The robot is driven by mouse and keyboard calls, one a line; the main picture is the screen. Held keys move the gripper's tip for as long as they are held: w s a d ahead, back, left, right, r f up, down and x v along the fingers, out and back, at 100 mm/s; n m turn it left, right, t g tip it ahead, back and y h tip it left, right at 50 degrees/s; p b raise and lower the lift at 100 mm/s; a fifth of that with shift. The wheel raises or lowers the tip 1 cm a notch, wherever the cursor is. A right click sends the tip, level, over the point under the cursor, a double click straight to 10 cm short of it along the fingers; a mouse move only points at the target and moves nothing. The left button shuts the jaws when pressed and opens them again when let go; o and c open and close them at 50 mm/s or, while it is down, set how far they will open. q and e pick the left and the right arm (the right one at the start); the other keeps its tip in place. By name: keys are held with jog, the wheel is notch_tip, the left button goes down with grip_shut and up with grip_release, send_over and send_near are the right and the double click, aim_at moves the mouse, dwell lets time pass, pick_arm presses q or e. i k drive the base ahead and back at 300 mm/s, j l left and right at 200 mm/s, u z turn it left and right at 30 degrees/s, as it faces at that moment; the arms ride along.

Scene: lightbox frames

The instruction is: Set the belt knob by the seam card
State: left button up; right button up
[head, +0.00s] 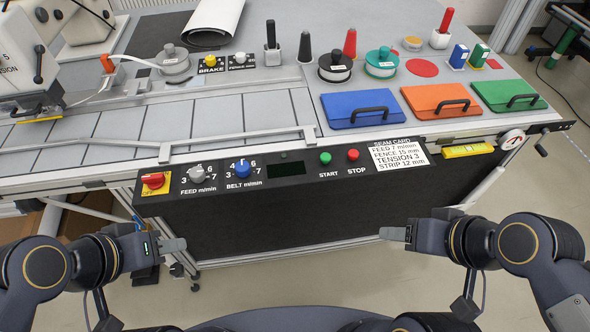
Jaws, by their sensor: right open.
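The blue belt knob (242,170) is on the black front panel, above the label BELT m/min, with a scale from 3 to 7 around it. Its pointer is too small to read surely. The white seam card (398,154) is at the panel's right and reads FEED 7 m/min, FENCE 15 mm, TENSION 3, STRIP 12 mm. I see no belt line on it. My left gripper (174,245) is below and left of the knob, apart from the panel; its finger gap does not show. My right gripper (393,233) is open and empty, below the card.
The grey feed knob (196,174) and red OFF switch (153,181) are left of the belt knob. A dark display (287,169), green START button (325,158) and red STOP button (352,155) are right of it. A metal rail (240,140) runs above the panel.

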aim_at(242, 168)
jog(key=i+j+u, duration=0.15)
jog(key=u, duration=0.2)
jog(key=i+j+u, duration=0.1)
jog(key=u, duration=0.3)
jog(key=i, duration=0.05)
